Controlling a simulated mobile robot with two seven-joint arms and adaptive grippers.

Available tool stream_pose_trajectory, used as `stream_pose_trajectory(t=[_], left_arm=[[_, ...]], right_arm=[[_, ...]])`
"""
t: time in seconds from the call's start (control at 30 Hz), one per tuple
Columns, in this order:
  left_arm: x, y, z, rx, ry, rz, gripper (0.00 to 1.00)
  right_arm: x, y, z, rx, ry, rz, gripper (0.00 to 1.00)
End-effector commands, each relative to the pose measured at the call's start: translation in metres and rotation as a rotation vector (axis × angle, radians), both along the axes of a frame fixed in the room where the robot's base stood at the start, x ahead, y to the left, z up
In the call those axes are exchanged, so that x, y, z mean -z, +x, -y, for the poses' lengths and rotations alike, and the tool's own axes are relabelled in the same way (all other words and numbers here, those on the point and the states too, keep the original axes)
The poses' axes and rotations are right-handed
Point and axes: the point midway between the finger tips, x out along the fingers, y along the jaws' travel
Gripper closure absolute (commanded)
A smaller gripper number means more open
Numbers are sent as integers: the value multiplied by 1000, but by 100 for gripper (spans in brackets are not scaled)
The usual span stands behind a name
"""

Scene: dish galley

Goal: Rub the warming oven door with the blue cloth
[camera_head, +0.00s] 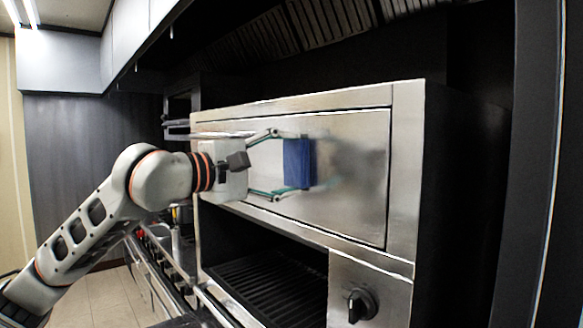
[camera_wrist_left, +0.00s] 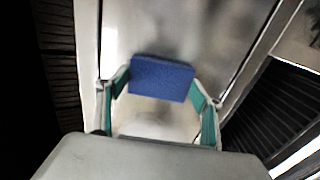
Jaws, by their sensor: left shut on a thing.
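The warming oven door (camera_head: 352,185) is a flat, shiny steel panel in the middle of the head view. It also fills the middle of the left wrist view (camera_wrist_left: 165,35). The blue cloth (camera_head: 298,163) looks like a folded block in front of the door. My left gripper (camera_head: 297,162) is shut on the cloth, with its green-edged fingers on either side of it. The cloth also shows between the fingers in the left wrist view (camera_wrist_left: 161,79). It is at or very close to the door's surface; I cannot tell whether it touches. My right gripper is not in view.
Below the door is a dark open bay with a ribbed rack (camera_head: 268,288). A black knob (camera_head: 361,305) sticks out at the lower right. A counter with pots (camera_head: 160,238) runs back at the left. Dark vents hang above, and the tiled floor shows at lower left.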

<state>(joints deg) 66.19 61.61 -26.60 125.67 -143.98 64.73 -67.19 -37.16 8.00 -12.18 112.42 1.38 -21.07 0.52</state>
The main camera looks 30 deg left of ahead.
Motion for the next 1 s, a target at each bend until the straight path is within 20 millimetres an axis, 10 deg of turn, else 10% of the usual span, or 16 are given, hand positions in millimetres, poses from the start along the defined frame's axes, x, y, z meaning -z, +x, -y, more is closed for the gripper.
stream_pose_trajectory(t=[1.0], left_arm=[[1,23,-60,-5,-2,-3,54]], right_arm=[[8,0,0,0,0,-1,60]])
